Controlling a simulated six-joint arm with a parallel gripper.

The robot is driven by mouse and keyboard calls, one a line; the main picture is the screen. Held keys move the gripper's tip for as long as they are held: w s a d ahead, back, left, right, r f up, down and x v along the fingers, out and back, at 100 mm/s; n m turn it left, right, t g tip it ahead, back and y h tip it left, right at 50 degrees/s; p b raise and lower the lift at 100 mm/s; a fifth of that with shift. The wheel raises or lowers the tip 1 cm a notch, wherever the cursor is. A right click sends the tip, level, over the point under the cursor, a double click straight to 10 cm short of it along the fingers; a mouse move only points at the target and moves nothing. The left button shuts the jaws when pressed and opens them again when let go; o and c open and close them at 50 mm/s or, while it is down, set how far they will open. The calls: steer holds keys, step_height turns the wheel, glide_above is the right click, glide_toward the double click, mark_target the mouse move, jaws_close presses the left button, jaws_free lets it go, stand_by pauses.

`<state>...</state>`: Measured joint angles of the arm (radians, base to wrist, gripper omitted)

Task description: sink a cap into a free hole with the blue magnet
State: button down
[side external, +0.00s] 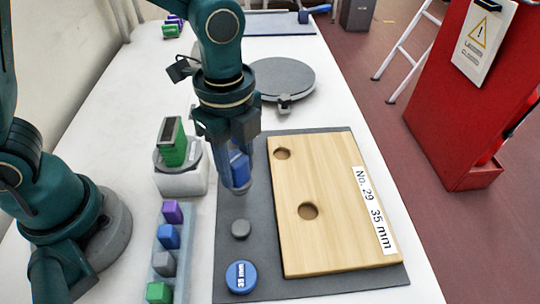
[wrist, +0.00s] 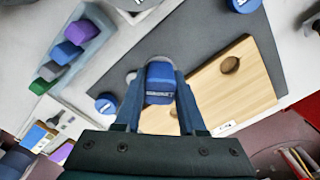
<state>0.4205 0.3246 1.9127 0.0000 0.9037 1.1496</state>
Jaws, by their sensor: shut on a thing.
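My gripper (side external: 240,188) is shut on the blue magnet (side external: 238,166), held above the grey mat to the left of the board. In the wrist view the magnet (wrist: 159,80), with a pale label, sits between the fingers. The wooden board (side external: 330,245), labelled "No. 29 35 mm", shows two empty-looking holes, a far one (side external: 282,154) and a nearer one (side external: 308,211). A blue cap (side external: 240,277) marked 35 mm lies near the mat's front. A small grey disc (side external: 240,228) lies behind it. Another blue round piece (wrist: 243,4) shows at the wrist view's top edge.
A rack (side external: 158,271) holds purple, blue, grey and green blocks on the left. A grey turntable (side external: 282,80) is behind the mat (side external: 228,213). A red cabinet (side external: 465,100) stands right of the table.

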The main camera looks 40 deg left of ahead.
steer(key=shift+r, duration=0.3)
steer(key=shift+r, duration=0.35)
steer(key=shift+r, duration=0.3)
stand_by(0.3)
steer(key=shift+s, duration=0.15)
steer(key=shift+r, duration=0.3)
steer(key=shift+w+r, duration=1.35)
steer(key=shift+w, duration=4.75)
steer(key=shift+a+f, duration=0.2)
steer(key=shift+f, duration=2.8)
